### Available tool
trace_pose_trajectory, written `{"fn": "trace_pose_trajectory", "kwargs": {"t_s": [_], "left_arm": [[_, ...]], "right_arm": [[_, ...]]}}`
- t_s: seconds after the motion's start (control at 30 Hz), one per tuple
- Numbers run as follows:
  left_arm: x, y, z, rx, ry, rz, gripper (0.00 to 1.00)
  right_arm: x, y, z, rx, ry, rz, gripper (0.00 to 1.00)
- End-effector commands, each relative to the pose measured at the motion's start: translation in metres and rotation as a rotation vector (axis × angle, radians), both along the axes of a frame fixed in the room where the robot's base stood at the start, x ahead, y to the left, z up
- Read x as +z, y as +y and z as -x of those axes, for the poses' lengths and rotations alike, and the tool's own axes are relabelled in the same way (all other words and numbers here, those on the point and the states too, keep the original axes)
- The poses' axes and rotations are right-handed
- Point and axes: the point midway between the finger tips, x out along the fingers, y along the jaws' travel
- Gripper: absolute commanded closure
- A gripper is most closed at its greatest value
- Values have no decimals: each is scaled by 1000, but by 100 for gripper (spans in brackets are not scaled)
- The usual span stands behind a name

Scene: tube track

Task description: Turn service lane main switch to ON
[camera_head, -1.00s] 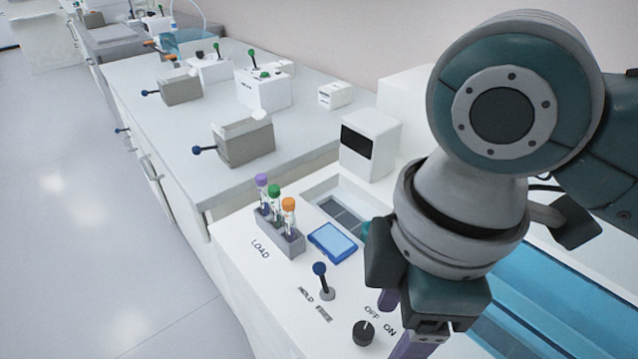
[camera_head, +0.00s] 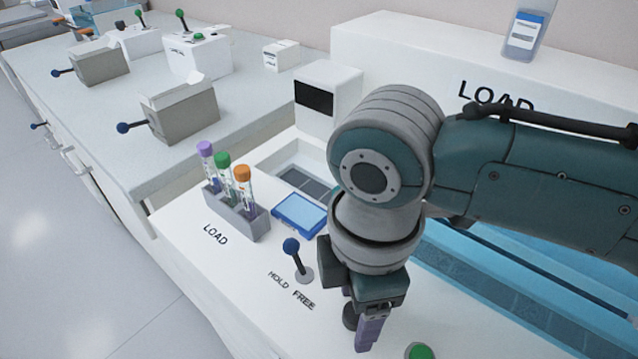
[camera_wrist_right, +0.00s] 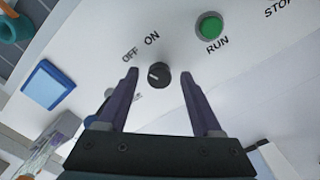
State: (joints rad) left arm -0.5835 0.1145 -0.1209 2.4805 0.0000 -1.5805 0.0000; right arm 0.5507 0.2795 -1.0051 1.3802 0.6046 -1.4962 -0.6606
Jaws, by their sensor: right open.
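The main switch is a black round knob (camera_wrist_right: 159,75) on the white panel, beside the printed words OFF and ON. In the right wrist view its short white mark sits on its left side, nearer OFF than ON. In the head view the knob (camera_head: 350,316) is partly hidden behind my right gripper (camera_head: 367,330). The right gripper is open and points down at the panel. In the wrist view its two purple fingers stand on either side of the knob, with gaps on both sides; whether they reach down to its height I cannot tell. My left gripper is out of view.
A blue-topped lever (camera_head: 298,262) marked HOLD and FREE stands left of the gripper. A green RUN button (camera_wrist_right: 209,27) is right of the knob. A tube rack (camera_head: 237,212) with several capped tubes and a blue screen (camera_head: 300,213) lie farther back.

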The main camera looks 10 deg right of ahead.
Motion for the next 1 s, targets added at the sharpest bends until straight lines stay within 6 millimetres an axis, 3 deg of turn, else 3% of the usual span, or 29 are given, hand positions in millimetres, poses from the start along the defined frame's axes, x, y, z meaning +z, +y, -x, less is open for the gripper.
{"fn": "trace_pose_trajectory", "kwargs": {"t_s": [0.23,0.8,1.0], "left_arm": [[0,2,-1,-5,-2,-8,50],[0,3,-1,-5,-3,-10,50],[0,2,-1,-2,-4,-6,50]], "right_arm": [[-1,0,0,1,0,0,34],[0,0,0,0,0,0,98],[0,0,0,0,0,0,100]]}}
